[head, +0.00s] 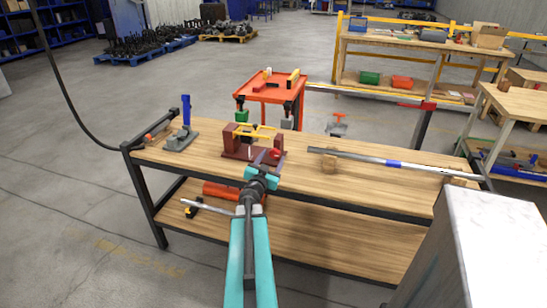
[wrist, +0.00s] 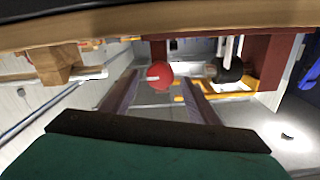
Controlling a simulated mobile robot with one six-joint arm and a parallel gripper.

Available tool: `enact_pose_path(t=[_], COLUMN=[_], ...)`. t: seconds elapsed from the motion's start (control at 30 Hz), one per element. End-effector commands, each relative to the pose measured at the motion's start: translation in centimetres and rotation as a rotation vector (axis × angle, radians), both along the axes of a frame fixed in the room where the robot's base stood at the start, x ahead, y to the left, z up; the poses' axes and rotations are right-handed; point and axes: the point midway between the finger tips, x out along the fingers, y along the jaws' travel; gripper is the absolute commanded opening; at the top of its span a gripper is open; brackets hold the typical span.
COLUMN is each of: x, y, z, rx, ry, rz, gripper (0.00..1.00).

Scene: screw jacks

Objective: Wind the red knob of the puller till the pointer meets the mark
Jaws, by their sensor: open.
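The puller (head: 237,150) is a dark red frame with a yellow part across its top, standing on the workbench. Its red knob (head: 276,153) is at the right end, beside my gripper (head: 266,160). In the wrist view the round red knob (wrist: 159,77) with a white stripe sits between the tips of my open gripper (wrist: 159,85). A gap shows on each side of the knob, so the fingers look apart from it. A dark cylinder (wrist: 229,70) and a white upright piece (wrist: 228,46) show on the puller. I cannot make out the pointer against the mark.
The wooden workbench (head: 215,176) also holds a grey device with a blue handle (head: 186,110) at left. A long metal bar (head: 370,160) lies on wooden blocks at right. A red cart (head: 270,90) stands behind. Bare bench top shows right of the puller.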

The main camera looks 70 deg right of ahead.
Motion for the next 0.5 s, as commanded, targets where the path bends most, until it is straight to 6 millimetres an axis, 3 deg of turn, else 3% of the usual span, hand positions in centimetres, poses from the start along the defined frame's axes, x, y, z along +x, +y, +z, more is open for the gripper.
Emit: enact_pose_path(t=[0.2, 0.5], x=[0.1, 0.1], y=[-1.6, -2.0], z=[0.0, 0.0], rx=[0.000, 0.000], ry=[0.000, 0.000], rz=[0.000, 0.000], gripper=[0.54, 0.54])
